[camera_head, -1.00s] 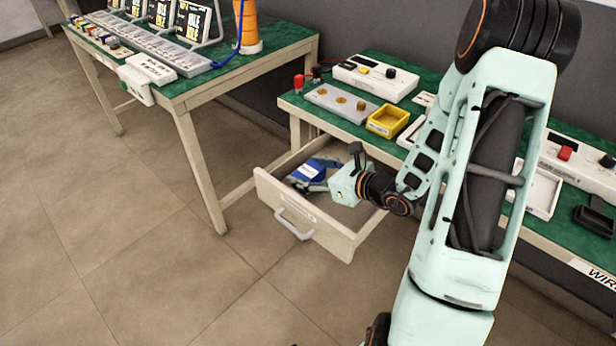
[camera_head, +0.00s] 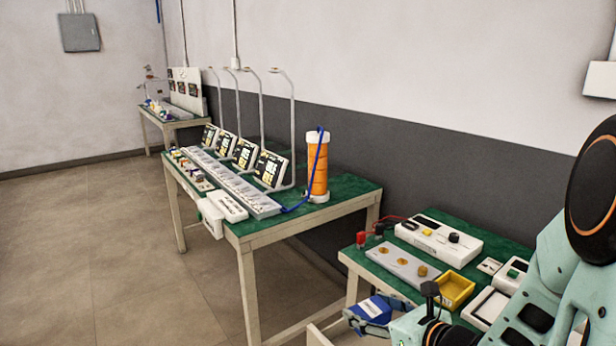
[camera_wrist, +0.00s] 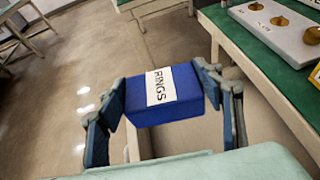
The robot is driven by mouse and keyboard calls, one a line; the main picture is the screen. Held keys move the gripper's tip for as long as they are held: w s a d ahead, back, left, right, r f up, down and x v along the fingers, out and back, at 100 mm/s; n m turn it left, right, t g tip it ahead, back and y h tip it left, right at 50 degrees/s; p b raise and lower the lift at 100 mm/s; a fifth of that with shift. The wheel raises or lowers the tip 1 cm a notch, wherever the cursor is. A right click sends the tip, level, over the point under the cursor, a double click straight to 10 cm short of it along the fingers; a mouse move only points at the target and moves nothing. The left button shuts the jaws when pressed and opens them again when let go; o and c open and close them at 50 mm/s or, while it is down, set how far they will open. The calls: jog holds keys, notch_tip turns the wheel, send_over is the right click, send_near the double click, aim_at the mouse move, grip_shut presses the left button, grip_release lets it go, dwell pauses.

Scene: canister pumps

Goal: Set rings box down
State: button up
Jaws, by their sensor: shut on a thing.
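The rings box (camera_wrist: 165,95) is blue with a white label reading "RINGS". My gripper (camera_wrist: 160,98) is shut on it, with one finger on each side in the wrist view. In the head view the box (camera_head: 374,309) and my gripper (camera_head: 376,312) show at the bottom, in front of the near green-topped table's left corner. In the wrist view the box is held up, with the floor and a pale drawer below and behind it. The drawer (camera_head: 322,335) shows only in part at the head view's bottom edge.
The near green table (camera_head: 385,279) holds a grey plate with brass discs (camera_head: 403,262), a yellow tray (camera_head: 455,290) and a white instrument (camera_head: 438,240). Another table (camera_head: 345,190) stands beyond, with an orange cylinder (camera_head: 317,168) and several displays. Open floor (camera_head: 110,240) lies at left.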

aim_at(371, 309)
notch_tip(371, 309, up, 19)
jog(key=p, duration=2.7)
jog(key=shift+s, duration=0.15)
jog(key=shift+d, duration=0.1)
